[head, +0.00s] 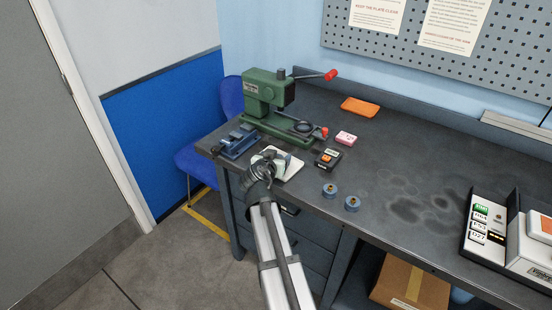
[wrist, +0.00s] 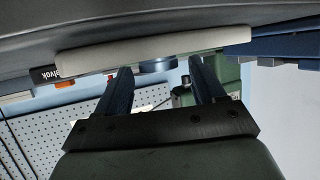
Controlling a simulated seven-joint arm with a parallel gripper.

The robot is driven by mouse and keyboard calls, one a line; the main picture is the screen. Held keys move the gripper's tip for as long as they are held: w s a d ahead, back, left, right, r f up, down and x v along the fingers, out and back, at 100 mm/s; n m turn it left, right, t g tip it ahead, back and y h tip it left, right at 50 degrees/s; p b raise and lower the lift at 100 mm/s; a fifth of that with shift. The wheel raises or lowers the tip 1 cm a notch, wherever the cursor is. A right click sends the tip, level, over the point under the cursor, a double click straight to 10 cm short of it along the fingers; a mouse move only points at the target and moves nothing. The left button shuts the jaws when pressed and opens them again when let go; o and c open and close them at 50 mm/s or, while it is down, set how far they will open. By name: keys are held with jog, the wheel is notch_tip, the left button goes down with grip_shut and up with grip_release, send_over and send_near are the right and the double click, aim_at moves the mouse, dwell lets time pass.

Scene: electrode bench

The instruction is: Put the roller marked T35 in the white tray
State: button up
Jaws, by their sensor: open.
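The white tray (head: 294,166) lies on the bench in front of the green press; my gripper partly covers it in the head view. In the wrist view, which is upside down, the tray (wrist: 150,55) shows edge-on as a pale bar. A blue roller (wrist: 158,67) shows between my open fingers, just over the tray's rim; it seems to stand in the tray, its lower part hidden. My gripper (head: 268,163) is open above the tray. Two more blue rollers, a left one (head: 330,190) and a right one (head: 352,203), stand on the bench. No roller's marking is readable.
The green press (head: 265,95) with red-knobbed levers stands behind the tray. A blue vice (head: 238,142) is left of it. A black box with an orange part (head: 328,158), a pink block (head: 345,137) and an orange cloth (head: 360,106) lie to the right. The bench's middle right is clear.

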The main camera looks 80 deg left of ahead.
jog(key=v, duration=1.2)
dwell(0.4)
